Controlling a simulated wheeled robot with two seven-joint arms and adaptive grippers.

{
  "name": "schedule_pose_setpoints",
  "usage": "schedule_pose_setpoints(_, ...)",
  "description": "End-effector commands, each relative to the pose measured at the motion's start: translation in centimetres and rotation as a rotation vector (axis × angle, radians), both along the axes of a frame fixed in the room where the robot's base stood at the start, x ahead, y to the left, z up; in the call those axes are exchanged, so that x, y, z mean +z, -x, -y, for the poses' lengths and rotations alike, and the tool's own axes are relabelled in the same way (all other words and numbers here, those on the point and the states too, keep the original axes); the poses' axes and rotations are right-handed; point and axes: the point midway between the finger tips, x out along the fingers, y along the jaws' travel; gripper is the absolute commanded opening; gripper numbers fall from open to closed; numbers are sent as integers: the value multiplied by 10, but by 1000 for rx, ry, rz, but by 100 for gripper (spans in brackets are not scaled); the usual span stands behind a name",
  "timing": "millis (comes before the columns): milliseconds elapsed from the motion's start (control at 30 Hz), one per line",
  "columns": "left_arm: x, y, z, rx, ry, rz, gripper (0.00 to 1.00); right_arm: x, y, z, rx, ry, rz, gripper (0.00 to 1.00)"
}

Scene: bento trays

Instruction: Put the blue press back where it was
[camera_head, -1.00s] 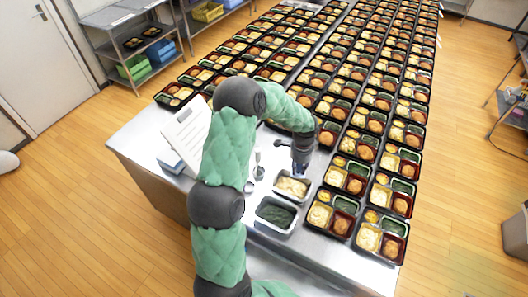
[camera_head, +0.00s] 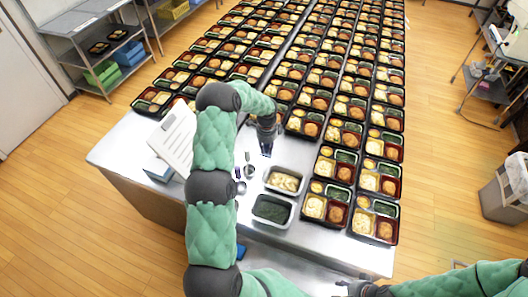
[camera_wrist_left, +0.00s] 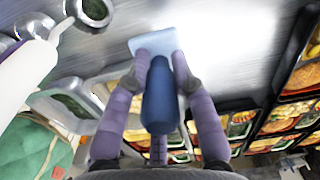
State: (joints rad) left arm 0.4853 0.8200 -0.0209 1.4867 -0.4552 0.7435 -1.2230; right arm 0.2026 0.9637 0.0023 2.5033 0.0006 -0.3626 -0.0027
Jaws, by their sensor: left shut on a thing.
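The blue press (camera_wrist_left: 158,95) has a thick blue handle and a flat pale-blue plate (camera_wrist_left: 140,40) in the left wrist view. My left gripper (camera_wrist_left: 168,58) is shut on it, with a finger on each side of the handle. In the head view my left gripper (camera_head: 267,143) holds the press (camera_head: 266,153) at the metal table (camera_head: 225,165), behind the pan of pale food (camera_head: 284,180). I cannot tell whether the plate touches the table. My right gripper (camera_head: 362,288) is at the bottom edge, in front of the table, and its jaws are unclear.
A pan of dark green food (camera_head: 271,210) stands in front of the pale one. Metal utensils (camera_head: 249,171) lie left of the pans. Rows of filled bento trays (camera_head: 326,205) cover the right.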

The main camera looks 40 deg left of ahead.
Motion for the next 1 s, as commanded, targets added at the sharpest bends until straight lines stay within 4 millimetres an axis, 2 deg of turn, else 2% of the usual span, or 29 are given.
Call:
schedule_pose_setpoints(100,-19,-8,-12,2,0,-1,0,1,0,0,0,0,0,40)
schedule_pose_setpoints(233,-31,-14,-21,1,0,1,0,1,0,0,0,0,0,40)
schedule_pose_setpoints(467,-41,-19,-28,0,0,0,0,1,0,0,0,0,0,40)
schedule_pose_setpoints(700,-68,-19,-30,0,0,-1,0,5,0,0,0,0,0,40)
schedule_pose_setpoints(1000,-74,-20,-30,0,-1,2,0,5,0,0,0,0,0,40)
